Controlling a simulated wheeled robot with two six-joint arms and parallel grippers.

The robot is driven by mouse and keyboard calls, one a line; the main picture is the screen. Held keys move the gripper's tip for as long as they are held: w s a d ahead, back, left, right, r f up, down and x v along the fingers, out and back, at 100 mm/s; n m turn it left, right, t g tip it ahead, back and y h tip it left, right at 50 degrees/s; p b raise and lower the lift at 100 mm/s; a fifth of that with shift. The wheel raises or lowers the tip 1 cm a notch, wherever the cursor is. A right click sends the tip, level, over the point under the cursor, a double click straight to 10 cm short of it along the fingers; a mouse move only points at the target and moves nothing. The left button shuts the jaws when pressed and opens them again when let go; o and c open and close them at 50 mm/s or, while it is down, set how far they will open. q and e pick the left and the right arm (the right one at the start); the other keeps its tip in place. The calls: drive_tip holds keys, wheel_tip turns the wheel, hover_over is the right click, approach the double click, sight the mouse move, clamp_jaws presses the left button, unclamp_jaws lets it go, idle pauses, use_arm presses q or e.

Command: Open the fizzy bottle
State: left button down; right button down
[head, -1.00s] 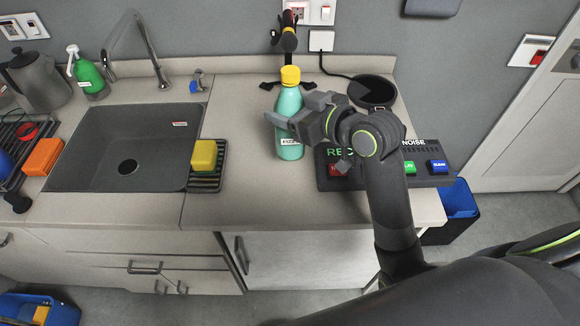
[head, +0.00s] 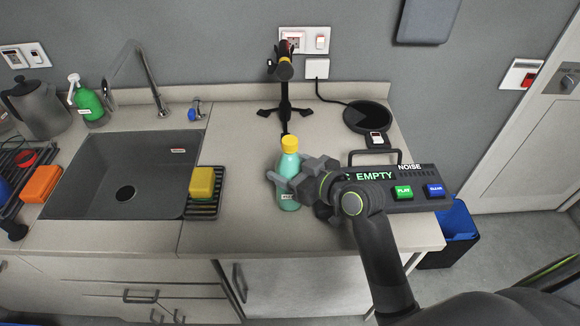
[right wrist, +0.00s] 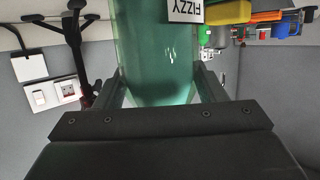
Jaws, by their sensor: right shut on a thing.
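The green fizzy bottle (head: 290,168) with a yellow cap (head: 290,142) is upright over the right part of the counter. The cap is on it. My right gripper (head: 284,184) is shut around the bottle's body from the right side. In the right wrist view the bottle (right wrist: 158,55) is between the two fingers, with a FIZZY label (right wrist: 186,11). I cannot tell if its base touches the counter. My left gripper is not in view.
A dark stand (head: 284,95) is behind the bottle. A noise box (head: 415,205) reading EMPTY, with play and clear buttons, lies to the right. A round black pad (head: 367,116) is behind it. A sink (head: 100,195) and yellow sponge (head: 201,183) are left.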

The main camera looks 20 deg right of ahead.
drive_tip(key=shift+f, duration=0.1)
drive_tip(key=c, duration=0.6)
unclamp_jaws()
drive_tip(key=o, duration=0.3)
